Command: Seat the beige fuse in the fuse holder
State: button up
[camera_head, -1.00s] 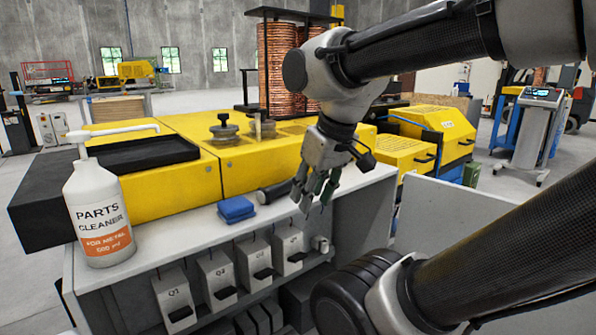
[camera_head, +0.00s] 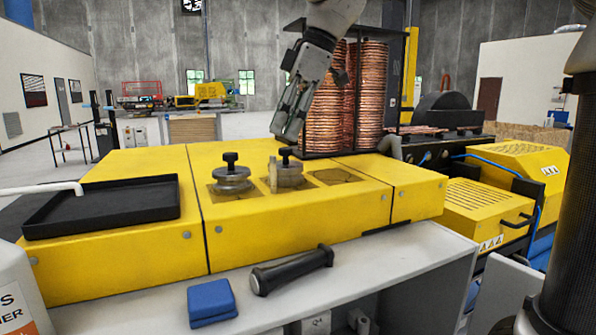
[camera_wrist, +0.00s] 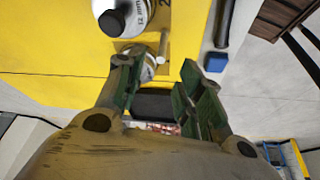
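A small upright beige post, apparently the beige fuse (camera_head: 272,175), stands on the yellow machine between two round metal pieces with black knobs. It also seems to show in the wrist view as a pale stick (camera_wrist: 163,45). My gripper (camera_head: 285,125) hangs above and behind the right knobbed piece, pointing down. In the wrist view my gripper (camera_wrist: 160,62) has its fingers apart, with nothing held between them. The pale stick appears ahead of the fingertips; whether they touch is unclear. I cannot identify a fuse holder with certainty.
The left knobbed piece (camera_head: 232,180) and right knobbed piece (camera_head: 288,175) flank the post. A square recess (camera_head: 336,177) lies to their right. Copper coils (camera_head: 363,100) rise behind. A black tray (camera_head: 105,205), black-handled cylinder (camera_head: 292,270) and blue block (camera_head: 211,302) are nearby.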

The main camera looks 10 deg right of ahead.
aim_at(273, 157)
jog(key=x, duration=0.7)
jog(key=shift+f, duration=0.15)
grip_shut()
